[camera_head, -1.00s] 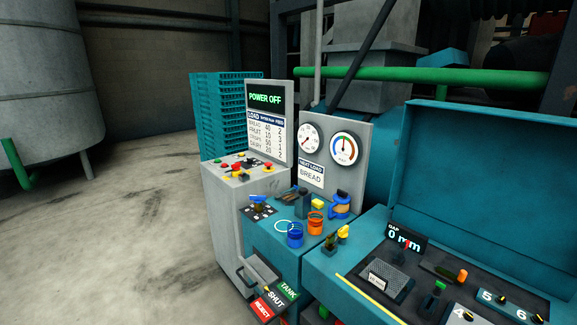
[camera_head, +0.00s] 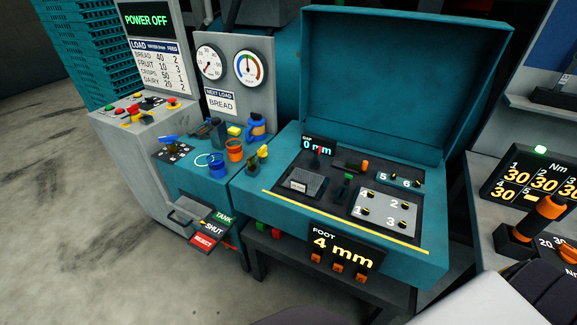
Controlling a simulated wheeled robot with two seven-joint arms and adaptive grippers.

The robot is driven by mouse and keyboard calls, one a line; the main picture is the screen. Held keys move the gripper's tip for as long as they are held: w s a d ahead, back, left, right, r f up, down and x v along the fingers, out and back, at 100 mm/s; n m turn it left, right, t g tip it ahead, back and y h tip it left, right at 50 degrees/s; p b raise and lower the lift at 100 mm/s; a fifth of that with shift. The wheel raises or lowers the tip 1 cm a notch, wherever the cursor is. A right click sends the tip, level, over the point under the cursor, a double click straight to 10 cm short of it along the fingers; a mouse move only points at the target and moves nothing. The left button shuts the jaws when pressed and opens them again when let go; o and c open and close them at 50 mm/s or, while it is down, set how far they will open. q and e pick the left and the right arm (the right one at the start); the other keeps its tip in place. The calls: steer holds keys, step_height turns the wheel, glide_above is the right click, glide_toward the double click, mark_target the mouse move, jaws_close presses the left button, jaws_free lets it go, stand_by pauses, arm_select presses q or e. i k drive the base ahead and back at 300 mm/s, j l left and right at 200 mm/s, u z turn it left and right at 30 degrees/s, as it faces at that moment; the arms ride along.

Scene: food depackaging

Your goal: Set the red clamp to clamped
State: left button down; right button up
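The red clamp shows as a small red upright handle (camera_head: 319,157) on the dark deck of the teal open-lidded machine (camera_head: 375,245), just below the gap display (camera_head: 319,145) that reads 0 mm. It is too small to tell whether it is clamped. Neither of my grippers is in view. Pale and dark parts at the lower right edge look like my own arm.
A foot display (camera_head: 340,247) reading 4 mm hangs on the front with orange switches below. The raised lid (camera_head: 395,85) closes off the back. A teal cabinet with gauges (camera_head: 229,65) stands left. An orange-handled tool (camera_head: 545,215) sits on the right bench. Open floor lies at left.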

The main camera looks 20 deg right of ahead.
mark_target(317, 150)
steer(key=l+z, duration=0.1)
steer(key=z, duration=0.3)
steer(key=i+z, duration=0.1)
steer(key=z, duration=0.25)
steer(key=l+z, duration=0.15)
steer(key=z, duration=0.25)
steer(key=i+j, duration=0.05)
